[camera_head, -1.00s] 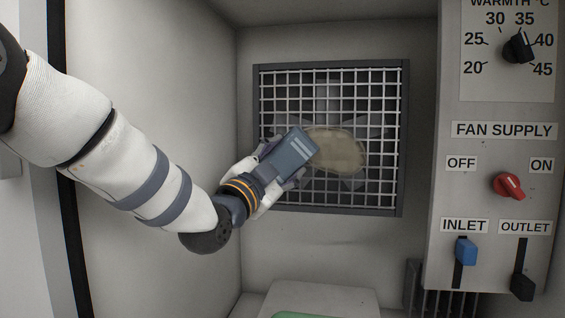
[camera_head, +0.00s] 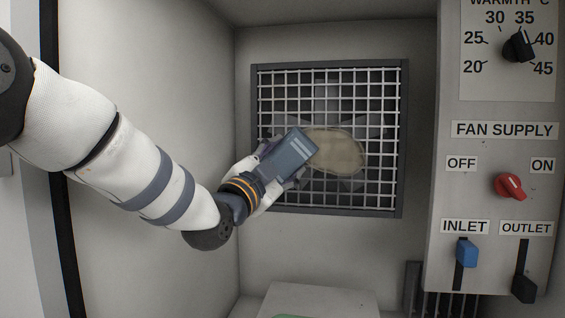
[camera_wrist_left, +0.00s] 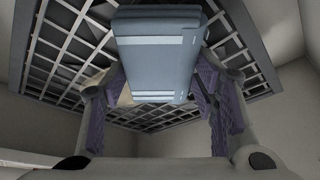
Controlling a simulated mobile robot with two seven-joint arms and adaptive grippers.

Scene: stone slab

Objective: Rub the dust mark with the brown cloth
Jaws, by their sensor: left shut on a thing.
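The dust mark is a tan, rounded patch (camera_head: 340,151) on the wire grille (camera_head: 384,188) in the back wall. My left gripper (camera_head: 284,160) is at the grille's left half, just left of the patch. It is shut on a blue-grey folded-looking thing with pale stripes (camera_head: 293,153), whose upper right end overlaps the patch's left edge. In the left wrist view this striped thing (camera_wrist_left: 160,52) sits between the purple finger pads, in front of the grille. I cannot tell whether it touches the grille. I see no brown cloth. My right gripper is not in view.
On the right stands a control panel (camera_head: 450,190) with a black dial (camera_head: 518,47), a red knob (camera_head: 509,186), a blue inlet slider (camera_head: 466,252) and a black outlet slider (camera_head: 524,289). A pale block (camera_head: 320,299) lies below the grille. The wall right of the grille is bare.

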